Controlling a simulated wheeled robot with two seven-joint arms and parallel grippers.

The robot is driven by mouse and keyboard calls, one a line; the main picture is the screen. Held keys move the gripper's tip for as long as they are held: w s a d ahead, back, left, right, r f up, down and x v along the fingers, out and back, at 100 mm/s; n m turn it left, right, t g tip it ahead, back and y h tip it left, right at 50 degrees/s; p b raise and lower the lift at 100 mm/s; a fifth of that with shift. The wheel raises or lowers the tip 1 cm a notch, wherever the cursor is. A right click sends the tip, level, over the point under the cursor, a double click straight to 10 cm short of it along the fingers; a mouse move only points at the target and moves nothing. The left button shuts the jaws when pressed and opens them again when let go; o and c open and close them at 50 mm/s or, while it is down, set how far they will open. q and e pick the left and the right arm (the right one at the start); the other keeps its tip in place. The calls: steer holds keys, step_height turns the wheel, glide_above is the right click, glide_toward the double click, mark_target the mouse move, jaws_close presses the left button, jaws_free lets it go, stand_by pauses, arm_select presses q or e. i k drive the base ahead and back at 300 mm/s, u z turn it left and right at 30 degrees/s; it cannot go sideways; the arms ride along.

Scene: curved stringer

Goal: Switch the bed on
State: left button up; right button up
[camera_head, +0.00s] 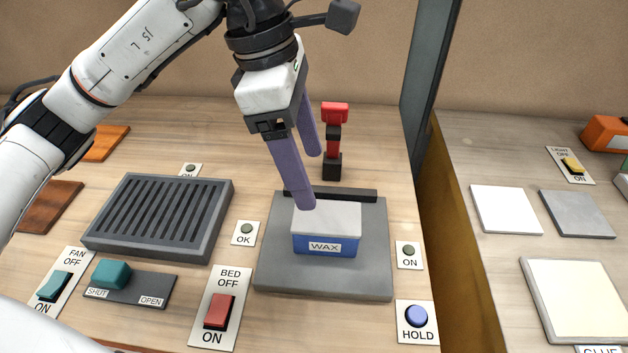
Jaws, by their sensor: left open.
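The bed switch (219,311) is a red rocker on a white plate, with BED OFF printed above it and ON below. I cannot tell surely which way the rocker is tipped. A grey square plate (275,275), probably the bed, lies to its right and bears a blue WAX block (325,243) with a pale top. My left gripper (309,180) points down with its purple fingers apart. Its nearer fingertip overlaps the wax block's back left corner in the picture; I cannot tell whether they touch. The gripper is up and right of the bed switch. My right gripper is not in view.
A teal FAN switch (53,286) and a teal SHUT/OPEN slider (111,273) lie left of the bed switch. A dark slotted grille (160,218) lies behind. A blue HOLD button (417,316) is at the right. A red and black post (333,140) stands behind the plate.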

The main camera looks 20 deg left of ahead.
mark_target(217, 315)
steer(key=k, duration=1.5)
